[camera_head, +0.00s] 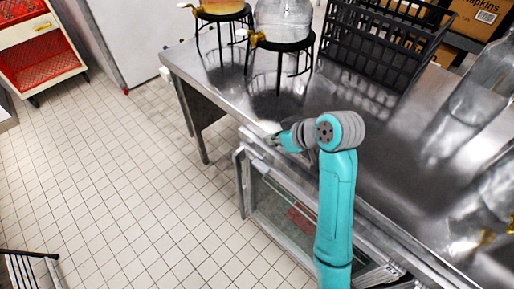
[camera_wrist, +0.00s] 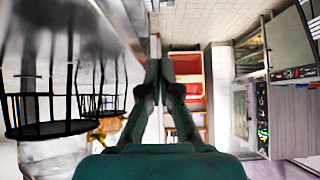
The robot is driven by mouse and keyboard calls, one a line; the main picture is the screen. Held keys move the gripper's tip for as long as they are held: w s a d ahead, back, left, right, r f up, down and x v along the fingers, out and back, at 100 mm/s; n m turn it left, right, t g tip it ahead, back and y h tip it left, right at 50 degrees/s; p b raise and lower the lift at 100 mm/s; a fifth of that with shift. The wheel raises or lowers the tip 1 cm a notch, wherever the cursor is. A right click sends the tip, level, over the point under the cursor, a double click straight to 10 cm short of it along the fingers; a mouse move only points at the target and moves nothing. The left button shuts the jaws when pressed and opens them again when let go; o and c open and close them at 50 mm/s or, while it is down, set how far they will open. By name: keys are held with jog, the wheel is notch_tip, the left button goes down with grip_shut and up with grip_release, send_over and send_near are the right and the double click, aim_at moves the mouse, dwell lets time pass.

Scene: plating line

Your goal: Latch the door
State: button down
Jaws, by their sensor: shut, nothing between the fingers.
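A metal-framed door with a glass panel (camera_head: 280,205) is under the front edge of the steel counter in the head view. Something red shows through its glass. I cannot tell if the door is fully closed, and no latch can be made out. My gripper (camera_head: 272,142) is at the counter's front edge, by the door frame's upper left corner; I cannot tell if it touches. In the wrist view the fingers of my gripper (camera_wrist: 160,68) meet at their tips, with nothing between them. My forearm covers the right part of the door in the head view.
The steel counter (camera_head: 225,68) carries black dispenser stands (camera_head: 279,43), a black crate (camera_head: 385,45) and clear glass vessels at right. A white cart with red drawers (camera_head: 40,60) stands far left. The tiled floor (camera_head: 130,170) left of the door is clear.

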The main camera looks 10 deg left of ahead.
send_over(250, 150)
jog(key=s+d, duration=0.2)
notch_tip(250, 150, down, 7)
jog(key=f, duration=0.3)
jog(key=shift+w, duration=0.2)
jog(key=shift+f, duration=0.55)
